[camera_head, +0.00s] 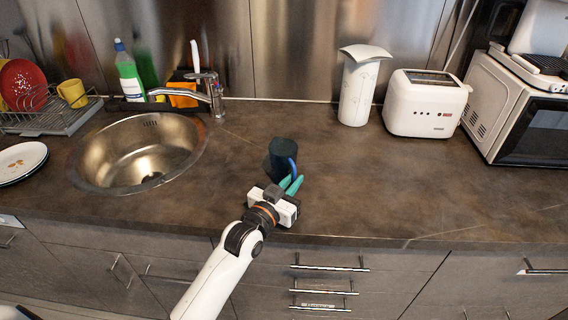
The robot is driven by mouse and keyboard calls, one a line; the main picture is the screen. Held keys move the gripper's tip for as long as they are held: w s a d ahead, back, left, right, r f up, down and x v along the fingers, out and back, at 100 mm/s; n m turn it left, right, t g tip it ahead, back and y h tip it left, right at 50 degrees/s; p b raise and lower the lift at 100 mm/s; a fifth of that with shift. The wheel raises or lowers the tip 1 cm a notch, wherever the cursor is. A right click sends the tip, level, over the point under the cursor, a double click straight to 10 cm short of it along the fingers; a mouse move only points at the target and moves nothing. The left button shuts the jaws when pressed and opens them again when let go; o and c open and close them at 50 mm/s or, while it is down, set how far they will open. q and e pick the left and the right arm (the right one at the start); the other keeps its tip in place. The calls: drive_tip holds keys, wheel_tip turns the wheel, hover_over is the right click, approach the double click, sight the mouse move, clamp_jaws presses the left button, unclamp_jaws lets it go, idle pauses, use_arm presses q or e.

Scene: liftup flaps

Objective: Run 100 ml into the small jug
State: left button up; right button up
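A small dark jug (281,155) with a blue handle (293,169) stands upright on the counter, right of the sink. Its handle faces the front right. My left gripper (292,184) is just in front of the jug, its two teal fingers pointing at the handle. The fingers show close together at the handle's lower end; I cannot tell whether they touch or grip it. The metal tap (210,92) stands behind the sink (140,150), its spout pointing left over the basin. No water stream is visible. My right gripper is not in view.
A green bottle (129,75) and an orange item (183,95) stand behind the sink. A dish rack (55,118) and plates (20,160) are at left. A white canister (357,90), a toaster (424,105) and a microwave (515,110) stand at right. The counter's right front is clear.

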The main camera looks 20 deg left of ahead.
use_arm(q)
drive_tip(key=x, duration=0.3)
drive_tip(key=shift+f, duration=0.1)
clamp_jaws()
wheel_tip(320, 180, up, 10)
idle(0.5)
drive_tip(key=shift+p, duration=0.3)
